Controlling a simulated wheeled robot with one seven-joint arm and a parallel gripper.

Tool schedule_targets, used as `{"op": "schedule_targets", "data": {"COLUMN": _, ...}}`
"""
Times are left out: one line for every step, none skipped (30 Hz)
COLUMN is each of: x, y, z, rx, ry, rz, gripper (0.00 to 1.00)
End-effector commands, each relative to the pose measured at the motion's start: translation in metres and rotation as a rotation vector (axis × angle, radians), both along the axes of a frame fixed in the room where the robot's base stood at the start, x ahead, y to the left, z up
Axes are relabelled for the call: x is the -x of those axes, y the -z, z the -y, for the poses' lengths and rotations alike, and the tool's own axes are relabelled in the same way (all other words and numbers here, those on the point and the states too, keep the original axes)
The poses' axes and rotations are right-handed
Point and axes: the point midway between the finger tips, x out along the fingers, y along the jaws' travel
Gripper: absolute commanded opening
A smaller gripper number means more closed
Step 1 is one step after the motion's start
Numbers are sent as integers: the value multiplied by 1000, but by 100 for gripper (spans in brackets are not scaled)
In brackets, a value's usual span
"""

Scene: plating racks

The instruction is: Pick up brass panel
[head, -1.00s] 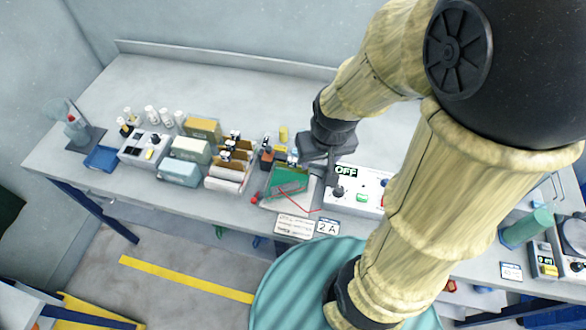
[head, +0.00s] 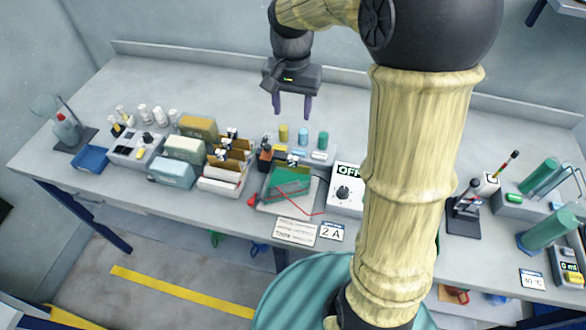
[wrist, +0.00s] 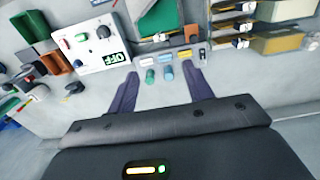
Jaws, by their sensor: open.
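Brown-gold panels with dark clips at their tops, the likely brass panels (head: 236,155), stand in a white rack (head: 219,187) left of the middle of the bench. I cannot tell for certain which one is the brass panel. In the wrist view such panels (wrist: 231,27) show at the upper right, partly cut off. My gripper (head: 292,115) is open and empty, raised above the back of the bench, to the right of the rack and apart from it. In the wrist view its two fingers (wrist: 163,76) are spread with nothing held between them.
A green panel (head: 289,181) stands beside the rack, with a white OFF box (head: 347,189) to its right. Yellow, blue and green small cylinders (head: 303,136) stand behind. Several boxes (head: 184,148) lie to the left. The back strip of the bench is clear.

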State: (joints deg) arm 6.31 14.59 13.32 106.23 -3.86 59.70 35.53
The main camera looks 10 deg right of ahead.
Motion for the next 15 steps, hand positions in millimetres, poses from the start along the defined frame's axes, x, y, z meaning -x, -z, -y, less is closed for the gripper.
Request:
{"op": "schedule_targets", "data": {"x": 0, "y": 0, "z": 0, "rx": 0, "ry": 0, "rz": 0, "gripper": 51}}
{"op": "schedule_targets", "data": {"x": 0, "y": 0, "z": 0, "rx": 0, "ry": 0, "rz": 0, "gripper": 51}}
{"op": "schedule_targets", "data": {"x": 0, "y": 0, "z": 0, "rx": 0, "ry": -1, "rz": 0, "gripper": 51}}
{"op": "schedule_targets", "data": {"x": 0, "y": 1, "z": 0, "rx": 0, "ry": -1, "rz": 0, "gripper": 51}}
{"op": "schedule_targets", "data": {"x": 0, "y": 2, "z": 0, "rx": 0, "ry": -1, "rz": 0, "gripper": 51}}
{"op": "schedule_targets", "data": {"x": 0, "y": 5, "z": 0, "rx": 0, "ry": -1, "rz": -1, "gripper": 51}}
{"op": "schedule_targets", "data": {"x": 1, "y": 7, "z": 0, "rx": 0, "ry": -1, "rz": -2, "gripper": 51}}
{"op": "schedule_targets", "data": {"x": 1, "y": 11, "z": 0, "rx": 0, "ry": -1, "rz": -3, "gripper": 51}}
{"op": "schedule_targets", "data": {"x": 1, "y": 16, "z": 0, "rx": 0, "ry": -1, "rz": -3, "gripper": 51}}
{"op": "schedule_targets", "data": {"x": 1, "y": 21, "z": 0, "rx": -1, "ry": -1, "rz": -4, "gripper": 51}}
{"op": "schedule_targets", "data": {"x": 1, "y": 27, "z": 0, "rx": -1, "ry": -1, "rz": -4, "gripper": 51}}
{"op": "schedule_targets", "data": {"x": 1, "y": 33, "z": 0, "rx": 0, "ry": -1, "rz": -4, "gripper": 51}}
{"op": "schedule_targets", "data": {"x": 1, "y": 39, "z": 0, "rx": 0, "ry": -2, "rz": -4, "gripper": 51}}
{"op": "schedule_targets", "data": {"x": 1, "y": 44, "z": 0, "rx": 0, "ry": -3, "rz": -4, "gripper": 51}}
{"op": "schedule_targets", "data": {"x": 1, "y": 51, "z": 0, "rx": 0, "ry": -3, "rz": -5, "gripper": 51}}
